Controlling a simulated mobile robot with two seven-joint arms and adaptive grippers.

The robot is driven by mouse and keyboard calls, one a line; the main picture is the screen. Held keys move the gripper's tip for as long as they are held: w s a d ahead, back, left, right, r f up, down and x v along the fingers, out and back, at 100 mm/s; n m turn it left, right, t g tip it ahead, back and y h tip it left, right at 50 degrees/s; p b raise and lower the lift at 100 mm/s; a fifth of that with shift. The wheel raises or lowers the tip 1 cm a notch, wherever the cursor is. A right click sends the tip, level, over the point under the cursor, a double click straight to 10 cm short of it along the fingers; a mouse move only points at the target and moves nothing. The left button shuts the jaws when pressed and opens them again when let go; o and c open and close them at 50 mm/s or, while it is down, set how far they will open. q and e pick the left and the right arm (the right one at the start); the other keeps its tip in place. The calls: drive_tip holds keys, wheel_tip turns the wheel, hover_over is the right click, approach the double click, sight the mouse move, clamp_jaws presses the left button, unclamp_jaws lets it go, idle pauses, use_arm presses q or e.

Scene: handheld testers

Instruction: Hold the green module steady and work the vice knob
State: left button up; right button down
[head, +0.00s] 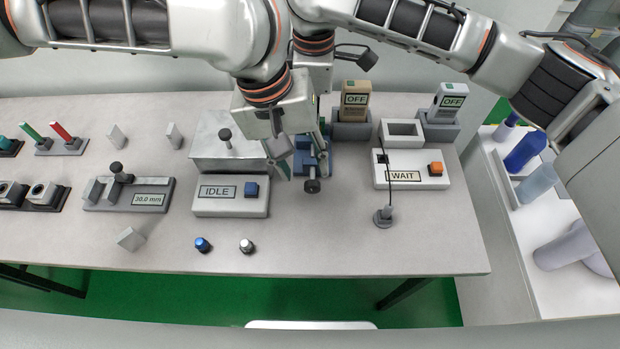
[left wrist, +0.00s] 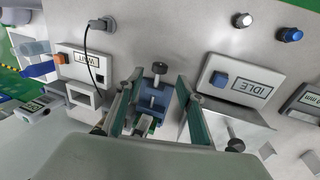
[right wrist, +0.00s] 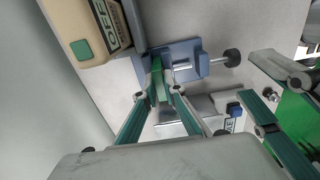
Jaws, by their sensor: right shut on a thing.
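The blue vice (head: 304,160) stands near the middle of the table, its dark knob (head: 312,186) facing the front edge. The knob also shows in the left wrist view (left wrist: 160,68) and the right wrist view (right wrist: 232,56). My left gripper (head: 304,168) is open above the vice; in the left wrist view its fingers stand apart on either side of it, not touching the knob. My right gripper (right wrist: 163,90) is shut on the green module (right wrist: 158,78) at the vice. My arms mostly hide the module and right gripper in the head view.
Left of the vice are a grey block and an IDLE box (head: 228,208) with a blue button. Two small knobs (head: 202,244) lie at the front.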

sight(310, 183)
use_arm(q)
drive_tip(key=x, duration=0.6)
clamp_jaws()
